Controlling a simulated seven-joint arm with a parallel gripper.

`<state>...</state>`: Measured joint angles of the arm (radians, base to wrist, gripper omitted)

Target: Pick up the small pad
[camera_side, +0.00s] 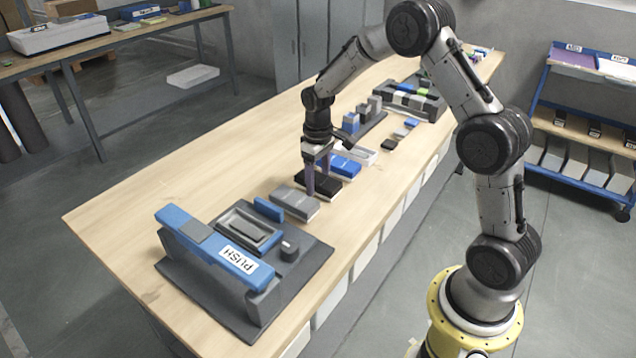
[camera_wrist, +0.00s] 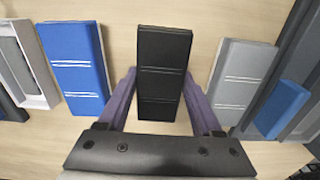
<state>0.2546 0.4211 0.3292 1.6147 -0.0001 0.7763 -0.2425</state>
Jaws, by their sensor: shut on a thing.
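A black pad (camera_wrist: 164,62) with two thin light lines across it lies between the fingers of my gripper (camera_wrist: 160,76) in the wrist view. The fingertips meet its two long sides, so my gripper is shut on it. In the side view my gripper (camera_side: 320,190) points straight down at the black pad (camera_side: 335,184), over the middle of the bench. The pad is at or very near bench height; I cannot tell whether it touches the wood. The fingers hide part of it there.
A blue pad (camera_wrist: 76,62) lies left of the black one and a grey pad (camera_wrist: 240,78) right of it, both close. A dark fixture marked PUSH (camera_side: 238,262) stands at the bench's near end. The bench's left side (camera_side: 190,185) is clear.

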